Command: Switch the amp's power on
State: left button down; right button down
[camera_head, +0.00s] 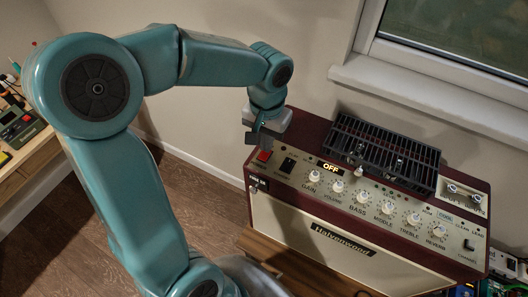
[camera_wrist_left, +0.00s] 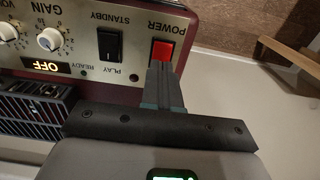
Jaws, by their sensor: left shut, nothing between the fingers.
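The amp (camera_head: 345,247) is a dark red box with a cream front and a top control panel, standing by the wall under the window. Its red power switch (camera_head: 263,155) sits at the panel's left end, and it also shows in the left wrist view (camera_wrist_left: 162,50). The display (camera_head: 330,168) reads OFF. A black standby switch (camera_wrist_left: 110,44) is beside the power switch. My left gripper (camera_head: 261,139) is shut and empty, its fingertips (camera_wrist_left: 164,66) right at the edge of the red switch. I cannot tell whether they touch it. My right gripper is not in view.
A row of white knobs (camera_head: 386,208) runs along the panel to the right of the switches. A black vent grille (camera_head: 385,150) covers part of the amp's top. A workbench (camera_head: 22,150) with tools is at far left. The wooden floor (camera_head: 205,195) left of the amp is clear.

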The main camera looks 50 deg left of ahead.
pick_arm(q)
jog(key=shift+f+b, duration=0.4)
jog(key=shift+f, duration=0.2)
jog(key=shift+r, duration=0.2)
notch_tip(320, 180, up, 4)
jog(key=p, duration=0.3)
jog(key=shift+f, duration=0.15)
jog(key=shift+w+r+p, duration=0.1)
jog(key=shift+r+p, duration=0.6)
jog(key=shift+p, duration=0.05)
jog(key=shift+r+p, duration=0.65)
jog(key=shift+r, duration=0.25)
jog(key=shift+f, duration=0.1)
